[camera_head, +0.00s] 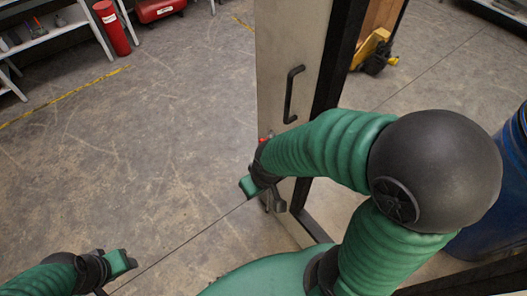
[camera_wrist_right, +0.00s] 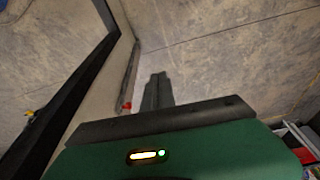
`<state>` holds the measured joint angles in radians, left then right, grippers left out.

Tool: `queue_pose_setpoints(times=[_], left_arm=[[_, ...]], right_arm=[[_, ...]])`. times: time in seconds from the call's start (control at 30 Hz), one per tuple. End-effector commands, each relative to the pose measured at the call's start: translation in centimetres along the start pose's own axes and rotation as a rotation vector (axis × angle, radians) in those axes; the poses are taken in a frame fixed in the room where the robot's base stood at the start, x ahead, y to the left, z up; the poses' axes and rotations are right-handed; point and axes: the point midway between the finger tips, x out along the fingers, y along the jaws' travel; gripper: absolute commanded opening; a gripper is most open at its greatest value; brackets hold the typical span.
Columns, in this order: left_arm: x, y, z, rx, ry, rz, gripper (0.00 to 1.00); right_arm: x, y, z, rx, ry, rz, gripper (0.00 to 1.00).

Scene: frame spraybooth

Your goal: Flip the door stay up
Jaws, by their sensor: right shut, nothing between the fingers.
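The pale door (camera_head: 292,50) stands on edge with a black pull handle (camera_head: 289,95) on its face. A grey piece, seemingly the door stay (camera_head: 279,204), shows low on the door, partly hidden behind my right wrist. A small red tip (camera_head: 263,139) shows just above that wrist, and it also shows beside the door in the wrist view (camera_wrist_right: 126,106). My right gripper (camera_head: 248,187) is beside the door's lower part. Its dark fingers are together and empty in the wrist view (camera_wrist_right: 157,80). My left gripper (camera_head: 124,262) is at lower left, away from the door; its fingers are unclear.
A dark door frame (camera_head: 335,60) stands right of the door. A blue drum (camera_head: 512,170) is at the right. Shelves (camera_head: 50,35), a red cylinder (camera_head: 112,28) and a yellow pallet truck (camera_head: 373,48) are farther off. The floor to the left is clear.

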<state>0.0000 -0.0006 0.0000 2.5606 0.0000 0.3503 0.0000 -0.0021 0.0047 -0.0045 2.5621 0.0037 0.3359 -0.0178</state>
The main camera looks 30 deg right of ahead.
Motion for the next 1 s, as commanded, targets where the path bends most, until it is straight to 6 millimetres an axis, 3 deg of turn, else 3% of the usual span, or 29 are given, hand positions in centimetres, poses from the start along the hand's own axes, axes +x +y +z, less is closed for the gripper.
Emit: queue_pose_setpoints(times=[0.07,0.17,0.2,0.3,0.43,0.5,0.57,0.7,0.8,1.0], left_arm=[[1.2,0.0,0.3,0.0,0.0,0.0,0.45],[3.7,0.0,0.8,0.0,0.0,0.0,0.45],[4.9,0.0,1.1,0.0,0.0,0.0,0.45],[8.2,0.0,1.9,0.0,0.0,0.0,0.45],[12.0,0.0,2.8,0.0,0.0,0.0,0.45],[13.8,0.0,3.2,0.0,0.0,0.0,0.45],[15.1,0.0,3.5,0.0,0.0,0.0,0.45],[16.8,0.0,3.9,0.0,0.0,0.0,0.45],[17.0,0.0,4.0,0.0,0.0,0.0,0.45],[16.8,0.0,3.9,0.0,0.001,0.0,0.45]], right_arm=[[2.6,0.2,-0.1,-0.052,0.012,0.002,0.0],[9.0,1.4,-0.9,-0.23,0.069,0.04,0.0],[12.3,2.4,-1.1,-0.336,0.098,0.081,0.0],[20.2,6.7,-1.3,-0.692,0.152,0.274,0.0],[26.5,13.3,-1.3,-1.281,0.119,0.649,0.0],[27.7,15.7,-1.6,-1.628,0.052,0.875,0.0],[27.9,16.6,-2.1,-1.906,-0.016,1.059,0.0],[27.3,16.0,-3.2,-2.374,-0.158,1.398,0.0],[26.8,15.1,-3.7,-2.523,-0.207,1.525,0.0],[26.4,14.8,-3.9,-2.556,-0.218,1.559,0.0]])
